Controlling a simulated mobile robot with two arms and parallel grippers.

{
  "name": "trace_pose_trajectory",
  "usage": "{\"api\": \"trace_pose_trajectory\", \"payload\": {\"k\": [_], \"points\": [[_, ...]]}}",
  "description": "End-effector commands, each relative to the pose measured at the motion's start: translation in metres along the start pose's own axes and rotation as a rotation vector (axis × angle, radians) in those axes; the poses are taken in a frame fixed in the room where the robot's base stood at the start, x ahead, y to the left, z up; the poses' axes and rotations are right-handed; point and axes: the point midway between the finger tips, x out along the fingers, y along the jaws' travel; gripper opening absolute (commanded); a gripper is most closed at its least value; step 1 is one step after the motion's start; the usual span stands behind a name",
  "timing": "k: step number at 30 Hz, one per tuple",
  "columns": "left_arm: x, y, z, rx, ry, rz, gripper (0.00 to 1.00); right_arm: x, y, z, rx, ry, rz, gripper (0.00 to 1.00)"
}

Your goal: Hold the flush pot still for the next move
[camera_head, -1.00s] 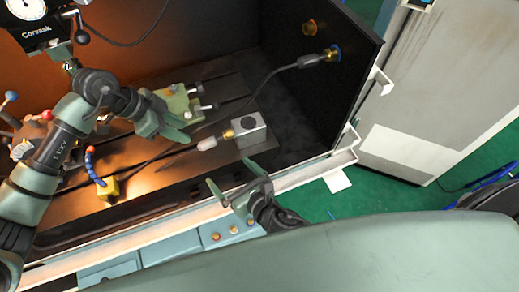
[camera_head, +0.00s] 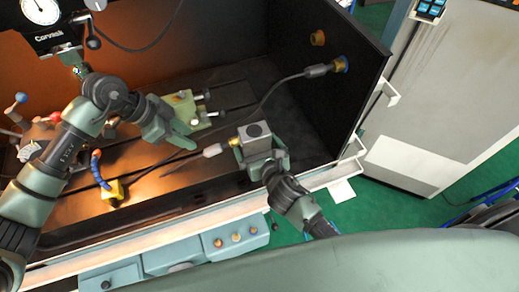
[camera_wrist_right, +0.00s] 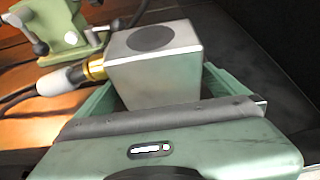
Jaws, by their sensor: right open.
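The flush pot looks to be the grey metal block (camera_head: 253,136) with a dark round top; it also shows in the right wrist view (camera_wrist_right: 153,55). A brass fitting with a pale hose end (camera_wrist_right: 75,72) sticks out of its left side. My right gripper (camera_head: 261,153) is open, its green fingers on either side of the block's near end. Whether the fingers touch the block cannot be told. My left gripper (camera_head: 171,128) is beside a green vise-like fixture (camera_head: 186,106), away from the block; its jaw opening is unclear.
A yellow-based lamp (camera_head: 114,190) with a blue flexible neck stands at the left. A dark hose (camera_head: 270,88) runs to a fitting on the black side wall (camera_head: 345,75). The pale front rail (camera_head: 160,218) borders the bed. Dark bed right of the block is clear.

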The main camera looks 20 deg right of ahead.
Motion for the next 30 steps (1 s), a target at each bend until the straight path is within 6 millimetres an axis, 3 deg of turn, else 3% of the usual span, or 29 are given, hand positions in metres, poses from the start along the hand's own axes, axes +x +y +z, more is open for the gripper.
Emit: {"api": "trace_pose_trajectory", "payload": {"k": [9,17,18,23,30], "points": [[0.0,0.0,0.0,0.0,0.0,0.0,0.36,0.0025,0.0003,0.0,0.001,0.0,0.001,0.97],[0.0,0.0,0.0,0.0,0.0,0.0,0.36,0.0023,0.0003,-0.0001,0.001,0.0,0.001,0.25],[0.0,0.0,0.0,0.0,0.0,0.0,0.36,0.0023,0.0003,-0.0001,0.001,0.0,0.001,0.76],[0.0,0.0,0.0,0.0,0.0,0.0,0.36,0.0023,0.0003,-0.0001,0.001,0.0,0.001,0.33],[0.0005,0.0,0.0002,0.0,0.0,0.0,0.36,0.0028,0.0003,-0.0015,0.0,0.0,0.001,0.33]]}}
